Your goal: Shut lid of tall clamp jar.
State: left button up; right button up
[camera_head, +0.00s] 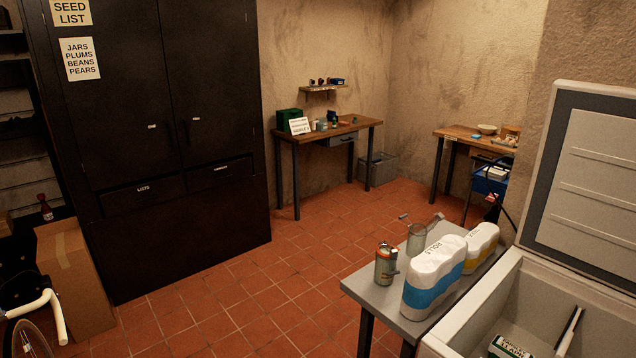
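Two clamp jars stand on a small grey table (382,294) at the lower right. The farther jar (416,241) is clear glass and looks empty. Its lid (436,219) appears to stand up, tilted open on the right side, and a piece of metal sticks out at its upper left. The nearer jar (385,267) looks filled, greenish with an orange-red top, and its lid seems to be down. I cannot tell for certain which jar is the tall one. Neither of my grippers is in view.
A blue-banded white pack (433,279) and a yellow-banded one (481,246) stand right of the jars. An open chest freezer (478,325) adjoins the table's right side. A dark cabinet (140,130) stands left. Two workbenches (345,128) (462,133) stand behind. The tiled floor (270,290) between is clear.

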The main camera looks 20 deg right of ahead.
aim_at(439, 217)
jog(key=z, duration=1.25)
jog(key=i+j+z, duration=0.35)
jog(key=i+j, duration=0.2)
jog(key=j, duration=0.15)
jog(key=i+j+z, duration=0.2)
jog(key=j, duration=0.2)
